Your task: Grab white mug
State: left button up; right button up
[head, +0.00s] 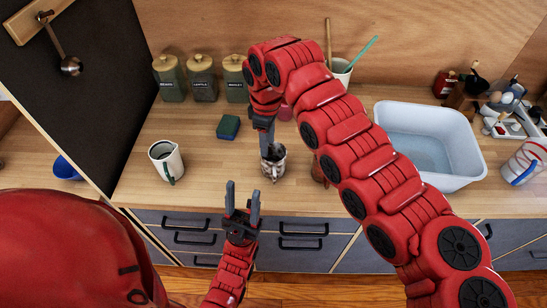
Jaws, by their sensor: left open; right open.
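A white jug-like cup with a dark green handle (160,150) stands farther left on the counter.
A green and blue sponge (228,127) lies behind the mug. Several lidded canisters (203,80) stand along the back wall. A white basin (415,117) is at right. A blue bowl (66,168) is far left. Counter between cup and mug is clear.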

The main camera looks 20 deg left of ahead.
aim_at(270, 169)
notch_tip(270, 169, down, 7)
jog(key=p, duration=0.2)
jog(key=shift+f+p, duration=0.15)
jog(key=shift+p, duration=0.2)
jog(key=shift+f, duration=0.2)
jog(key=f+p, duration=0.1)
jog(key=f, duration=0.1)
jog(key=f+p, duration=0.1)
jog(key=p, duration=0.1)
jog(key=shift+s+d+f, duration=0.1)
jog(key=shift+d+f, duration=0.1)
jog(key=shift+f, duration=0.85)
grip_shut()
jog(key=shift+f, duration=0.1)
